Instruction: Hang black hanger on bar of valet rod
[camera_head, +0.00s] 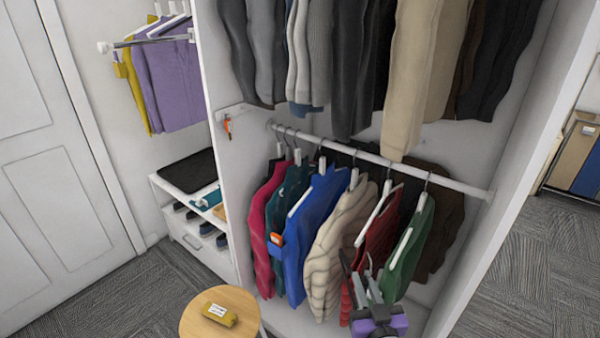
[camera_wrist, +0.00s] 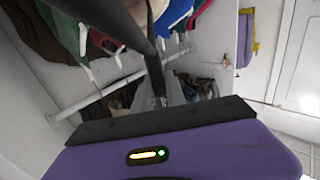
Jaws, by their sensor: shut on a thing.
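The valet rod (camera_head: 150,42) sticks out at the upper left of the head view, with a white end knob. Purple and yellow garments hang from it on hangers. My gripper (camera_head: 374,308) is low at the front of the wardrobe, far to the right of the rod and below it. In the wrist view my gripper (camera_wrist: 160,101) is shut on the black hanger (camera_wrist: 152,58), whose dark arms spread toward the top edge. The hanger's hook cannot be made out. In the head view, thin dark bars rise from my gripper in front of the red garment.
The wardrobe's lower rail (camera_head: 375,158) carries several garments close to my gripper. A white side panel (camera_head: 222,150) stands between them and the valet rod. A small round table (camera_head: 195,322) with a yellow item (camera_head: 219,314) is at the front left. Carpet lies clear at the right.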

